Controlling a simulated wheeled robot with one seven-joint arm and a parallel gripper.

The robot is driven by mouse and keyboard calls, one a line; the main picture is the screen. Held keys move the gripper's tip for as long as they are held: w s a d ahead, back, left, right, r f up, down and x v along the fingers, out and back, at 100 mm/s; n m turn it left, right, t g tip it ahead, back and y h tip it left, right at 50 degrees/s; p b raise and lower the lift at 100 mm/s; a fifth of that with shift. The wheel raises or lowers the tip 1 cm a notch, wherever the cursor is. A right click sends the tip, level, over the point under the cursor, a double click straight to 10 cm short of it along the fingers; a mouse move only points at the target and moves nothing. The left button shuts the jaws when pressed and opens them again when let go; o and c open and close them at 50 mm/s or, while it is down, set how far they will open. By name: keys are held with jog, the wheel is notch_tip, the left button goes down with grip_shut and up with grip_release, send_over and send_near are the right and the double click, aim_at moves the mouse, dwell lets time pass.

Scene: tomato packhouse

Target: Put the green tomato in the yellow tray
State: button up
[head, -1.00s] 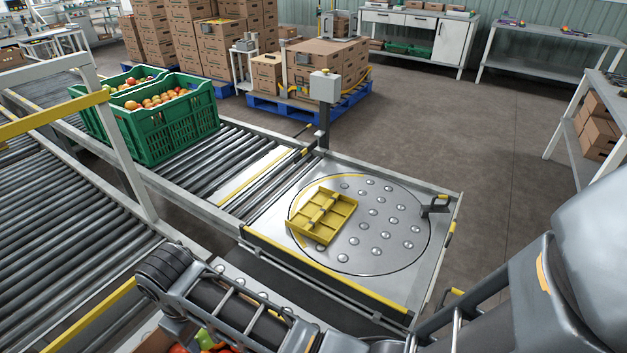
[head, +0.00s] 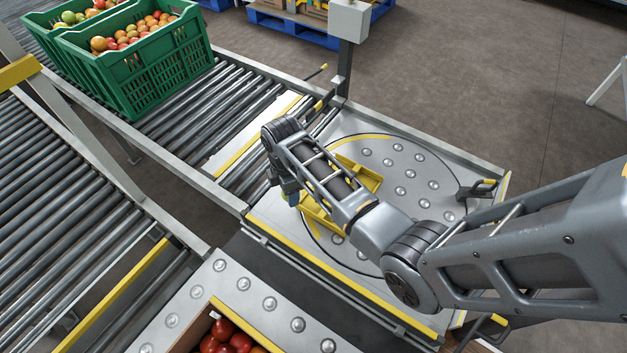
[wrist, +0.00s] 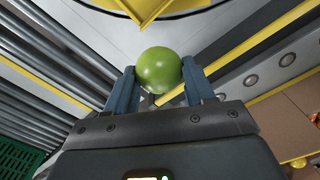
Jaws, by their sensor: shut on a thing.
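The green tomato (wrist: 160,70) is between the two fingers of my gripper (wrist: 160,88) in the wrist view, and the jaws are shut on it. In the head view my gripper (head: 290,196) hangs at the left side of the yellow tray (head: 368,178), and the tomato is hard to make out there. The tray lies on the round ball-studded turntable, partly hidden behind my arm. In the wrist view a corner of the yellow tray (wrist: 145,10) shows at the top, beyond the tomato.
Green crates (head: 135,65) of tomatoes stand on the roller conveyor (head: 215,120) at upper left. A grey post (head: 347,60) rises behind the turntable (head: 410,165). A box of red tomatoes (head: 228,340) sits at the bottom. The turntable's right side is mostly clear.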

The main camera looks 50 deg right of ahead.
jog(key=s+d+f+n, duration=0.2)
jog(key=d+f+n, duration=0.1)
jog(key=d+n, duration=0.3)
jog(key=n+b, duration=0.1)
jog(key=b, duration=0.4)
send_over(313, 205)
jog(key=shift+f, duration=3.35)
jog(key=shift+f+b, duration=0.4)
jog(key=shift+f, duration=0.2)
jog(key=o, duration=0.8)
jog(key=shift+c, duration=0.4)
jog(key=shift+c, duration=1.1)
